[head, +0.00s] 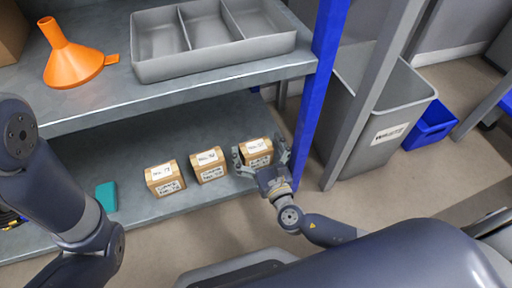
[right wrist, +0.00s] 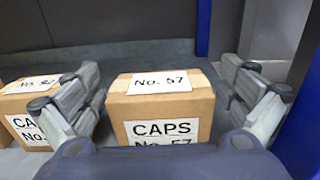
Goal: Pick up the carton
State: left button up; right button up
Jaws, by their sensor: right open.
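Three small brown cartons with white labels stand in a row on the lower shelf: a left one (head: 164,178), a middle one (head: 209,164) and a right one (head: 257,152). My right gripper (head: 259,157) is open, its fingers on either side of the right carton. In the right wrist view this carton (right wrist: 200,105) reads "No. 57" and "CAPS" and sits between the open fingers (right wrist: 160,95), with a gap visible on each side. The neighbouring carton (right wrist: 18,102) shows partly behind the left finger. My left gripper is out of view.
The upper shelf (head: 215,70) overhangs the cartons and carries an orange funnel (head: 72,62) and a grey divided tray (head: 215,52). A blue post (head: 318,90) stands right of the right carton. A teal object (head: 106,196) lies left. A grey bin (head: 375,135) stands beyond the post.

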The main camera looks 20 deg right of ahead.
jog(key=c, duration=1.3)
jog(key=shift+o, duration=0.2)
